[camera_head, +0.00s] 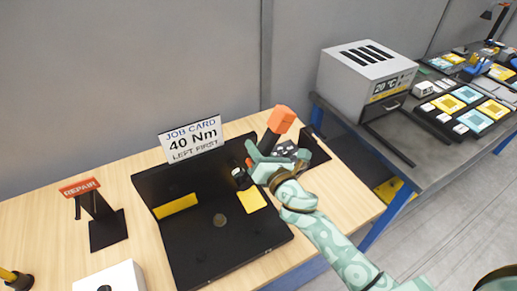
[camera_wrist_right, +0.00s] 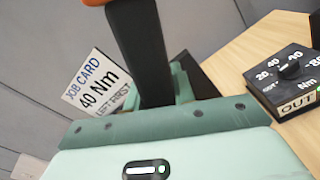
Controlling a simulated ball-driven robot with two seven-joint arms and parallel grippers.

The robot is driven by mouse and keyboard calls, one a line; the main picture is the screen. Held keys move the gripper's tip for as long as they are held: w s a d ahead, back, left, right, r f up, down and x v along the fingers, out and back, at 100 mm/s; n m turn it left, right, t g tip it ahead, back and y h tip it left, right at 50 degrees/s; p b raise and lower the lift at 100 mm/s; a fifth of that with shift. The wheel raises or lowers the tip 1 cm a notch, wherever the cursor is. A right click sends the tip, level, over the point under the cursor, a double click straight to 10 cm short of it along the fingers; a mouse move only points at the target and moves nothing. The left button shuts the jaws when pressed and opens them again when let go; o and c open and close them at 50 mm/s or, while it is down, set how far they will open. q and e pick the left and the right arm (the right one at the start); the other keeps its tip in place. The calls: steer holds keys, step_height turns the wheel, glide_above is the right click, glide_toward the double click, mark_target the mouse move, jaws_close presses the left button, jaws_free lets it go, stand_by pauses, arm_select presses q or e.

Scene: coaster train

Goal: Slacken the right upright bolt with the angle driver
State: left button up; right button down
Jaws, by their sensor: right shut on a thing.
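My right gripper (camera_head: 262,170) is shut on the angle driver, which has an orange end (camera_head: 281,119) pointing up and a black body (camera_head: 268,142). In the right wrist view the driver's black body (camera_wrist_right: 141,55) stands between the green jaws. The gripper is over the right side of the black fixture (camera_head: 200,255), near its yellow patch (camera_head: 252,199). A small dark round part (camera_head: 240,177) shows just left of the jaws; I cannot tell if it is the driver's head or a bolt. The right upright bolt is not clearly visible. My left gripper is not in view.
A job card (camera_head: 192,138) reading "40 Nm, left first" stands behind the fixture. A torque dial box (camera_wrist_right: 290,80) is right of the gripper. A repair stand (camera_head: 100,220) and white box (camera_head: 110,278) are at left. A grey oven-like cabinet (camera_head: 365,80) stands on the right bench.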

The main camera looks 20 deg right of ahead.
steer(key=shift+w+a+r, duration=0.1)
steer(key=shift+w+r, duration=0.05)
steer(key=shift+w, duration=0.15)
steer(key=shift+w+a, duration=0.1)
steer(key=shift+w, duration=0.55)
steer(key=shift+w+a, duration=0.15)
steer(key=shift+w, duration=0.8)
stand_by(2.3)
steer(key=shift+s+r, duration=0.15)
steer(key=shift+s, duration=0.05)
stand_by(1.3)
steer(key=shift+s, duration=0.15)
stand_by(0.8)
steer(key=shift+s+d, duration=0.25)
steer(key=shift+s, duration=0.8)
steer(key=shift+s+d, duration=0.25)
steer(key=shift+s, duration=0.75)
